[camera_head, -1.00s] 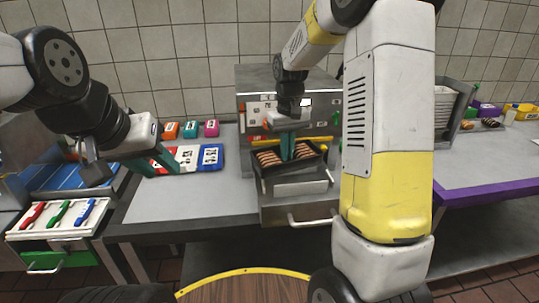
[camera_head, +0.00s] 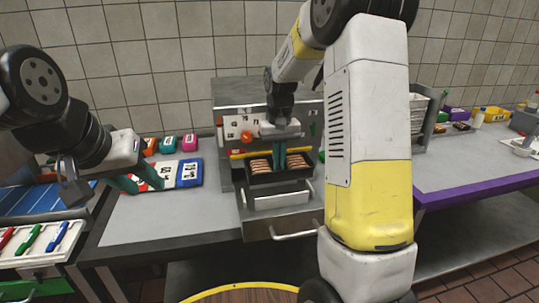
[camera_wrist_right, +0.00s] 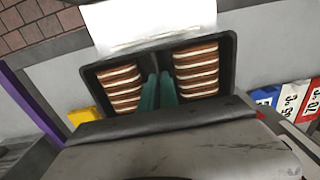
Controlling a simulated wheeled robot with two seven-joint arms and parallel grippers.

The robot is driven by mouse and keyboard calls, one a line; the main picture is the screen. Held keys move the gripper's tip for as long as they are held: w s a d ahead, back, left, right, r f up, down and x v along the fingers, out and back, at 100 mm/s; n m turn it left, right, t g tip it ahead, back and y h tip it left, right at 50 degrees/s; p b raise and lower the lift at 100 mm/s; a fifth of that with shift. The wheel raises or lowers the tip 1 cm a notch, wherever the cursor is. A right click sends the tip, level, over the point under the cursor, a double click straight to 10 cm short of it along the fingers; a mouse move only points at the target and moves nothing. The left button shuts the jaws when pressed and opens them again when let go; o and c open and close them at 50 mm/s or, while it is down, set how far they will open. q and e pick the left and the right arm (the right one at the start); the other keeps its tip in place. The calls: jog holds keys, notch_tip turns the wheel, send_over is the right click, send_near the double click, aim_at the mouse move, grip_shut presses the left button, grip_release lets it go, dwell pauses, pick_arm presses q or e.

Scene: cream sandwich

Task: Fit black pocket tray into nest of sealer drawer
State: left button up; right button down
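The black pocket tray (camera_head: 281,180) holds two rows of cream sandwiches; it also shows in the right wrist view (camera_wrist_right: 228,62). It is over the pulled-out drawer (camera_head: 290,222) of the grey sealer (camera_head: 224,125), behind the drawer's white plate (camera_head: 283,200). My right gripper (camera_head: 280,160) points down, its teal fingers (camera_wrist_right: 158,92) close together at the divider between the two rows, shut on the tray. The nest is hidden under the tray, and I cannot tell whether the tray is seated. My left gripper (camera_head: 137,182) is open and empty at the left counter.
Red, white and blue number cards (camera_head: 188,173) lie beside my left gripper. Small orange, teal and pink blocks (camera_head: 168,146) stand behind them. A white tray with coloured pens (camera_head: 35,240) is at the left. The grey counter (camera_head: 165,220) left of the drawer is clear.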

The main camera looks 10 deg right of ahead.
jog(key=shift+f, duration=4.3)
jog(key=c, duration=1.5)
grip_release()
jog(key=shift+c, duration=0.2)
notch_tip(320, 180, up, 7)
jog(key=shift+r, duration=0.35)
